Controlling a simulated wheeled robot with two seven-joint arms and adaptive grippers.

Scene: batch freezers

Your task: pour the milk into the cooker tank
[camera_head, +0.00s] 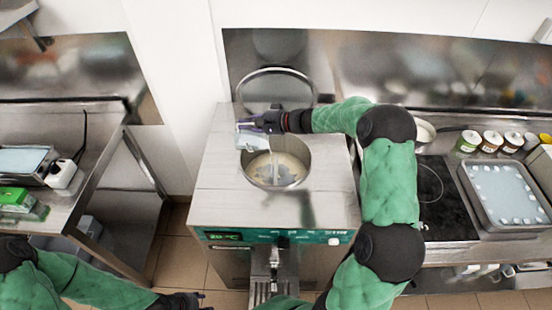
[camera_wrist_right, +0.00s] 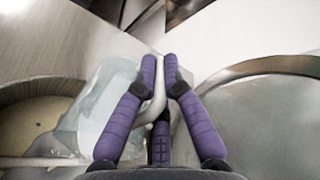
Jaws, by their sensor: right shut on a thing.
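The cooker tank (camera_head: 303,160) is a round metal opening in the top of the steel machine. Pale creamy liquid (camera_head: 262,166) lies inside, with a metal part standing in it. My right gripper (camera_head: 252,124) is shut on the handle of a clear jug (camera_head: 250,140), over the tank's back-left rim. In the right wrist view, the purple fingers (camera_wrist_right: 165,72) pinch the pale handle and the translucent jug (camera_wrist_right: 108,85) appears tilted beside the tank. Whether milk remains in it or is flowing, I cannot tell. My left gripper (camera_head: 182,300) is low at the bottom edge, apart from the jug; its fingers barely show.
The round tank lid (camera_head: 276,72) stands raised behind the opening. A spout (camera_head: 274,258) projects from the machine's front. At right are a black hob (camera_head: 436,205), several small jars (camera_head: 490,141) and a metal tray (camera_head: 505,228). A steel table (camera_head: 88,165) stands left, across a floor gap.

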